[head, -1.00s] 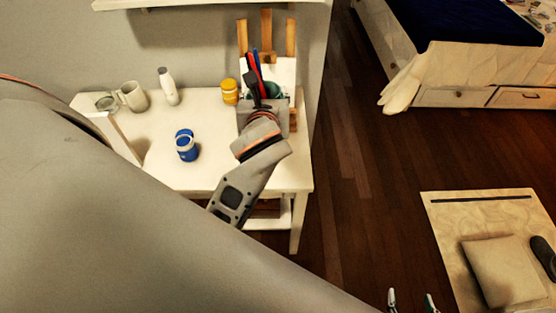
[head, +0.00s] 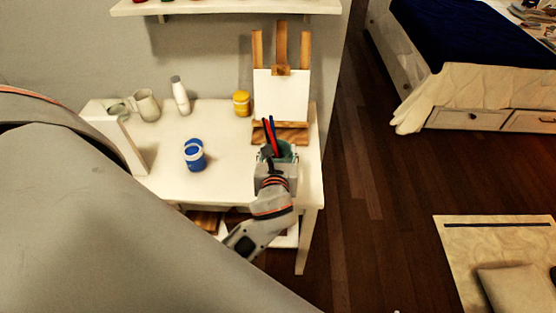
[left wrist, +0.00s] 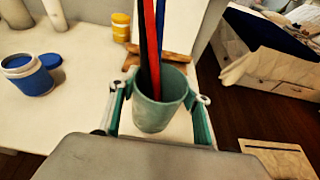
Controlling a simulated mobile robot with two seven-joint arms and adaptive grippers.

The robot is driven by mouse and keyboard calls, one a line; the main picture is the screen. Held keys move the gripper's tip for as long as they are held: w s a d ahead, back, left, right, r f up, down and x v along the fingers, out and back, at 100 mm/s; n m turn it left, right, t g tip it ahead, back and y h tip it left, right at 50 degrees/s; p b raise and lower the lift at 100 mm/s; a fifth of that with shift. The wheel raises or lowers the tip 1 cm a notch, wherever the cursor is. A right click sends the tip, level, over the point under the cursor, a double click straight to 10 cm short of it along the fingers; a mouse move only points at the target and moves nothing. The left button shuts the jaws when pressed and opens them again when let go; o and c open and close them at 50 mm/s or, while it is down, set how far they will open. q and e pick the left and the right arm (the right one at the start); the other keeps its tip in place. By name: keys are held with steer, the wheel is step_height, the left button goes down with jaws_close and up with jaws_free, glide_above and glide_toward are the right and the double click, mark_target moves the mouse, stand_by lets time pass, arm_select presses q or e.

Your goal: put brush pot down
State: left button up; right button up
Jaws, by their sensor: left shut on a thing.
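The brush pot (head: 286,153) is a green-grey cup with red, blue and dark brushes standing in it. In the left wrist view the brush pot (left wrist: 158,108) is upright between the two green-padded fingers of my left gripper (left wrist: 158,96). My left gripper (head: 276,172) is shut on it, in front of the small easel at the right end of the white table (head: 225,180). I cannot tell whether the pot's base touches the tabletop; the gripper hides it. My right gripper is not in view.
A blue paint jar (head: 194,155) stands mid-table, left of the pot. A yellow jar (head: 242,103), a white bottle (head: 180,95) and a mug (head: 146,104) stand at the back. The easel (head: 281,95) with a blank canvas is behind the pot. Bare tabletop lies between.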

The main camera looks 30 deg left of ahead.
arm_select(q)
step_height(320, 180, down, 3)
steer(key=shift+f+b, duration=0.15)
steer(key=shift+b, duration=0.2)
steer(key=shift+f, duration=0.1)
steer(key=o, duration=1.1)
steer(key=shift+r, duration=0.2)
